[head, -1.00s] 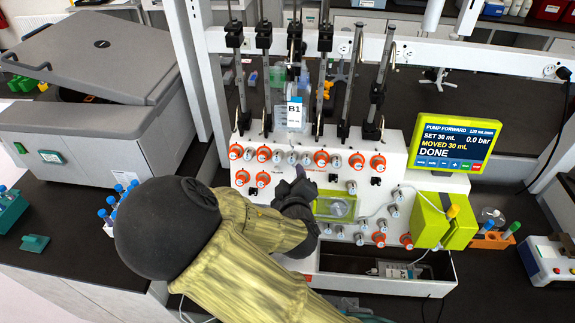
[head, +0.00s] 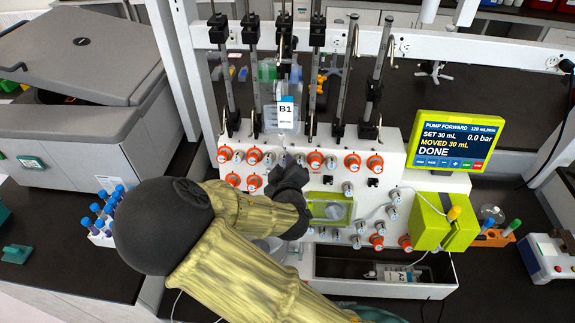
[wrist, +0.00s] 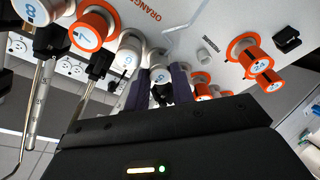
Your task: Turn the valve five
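The white valve panel (head: 385,150) carries rows of orange-ringed and plain white knobs. My gripper (head: 287,165) is at the panel's upper middle, beside the top row, and hides some knobs. In the wrist view my gripper's two dark fingers (wrist: 162,82) stand apart with a gap. A white knob (wrist: 157,62) shows at the tips, between or just beyond them; contact cannot be told. A black peg (wrist: 161,94) shows in the gap.
A bag marked B1 (head: 287,115) hangs above the panel among upright rods. The pump screen (head: 455,141) reads DONE. A green-framed clear chamber (head: 330,210) sits right of my gripper, a green pump block (head: 440,222) at right. A centrifuge (head: 90,90) stands left.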

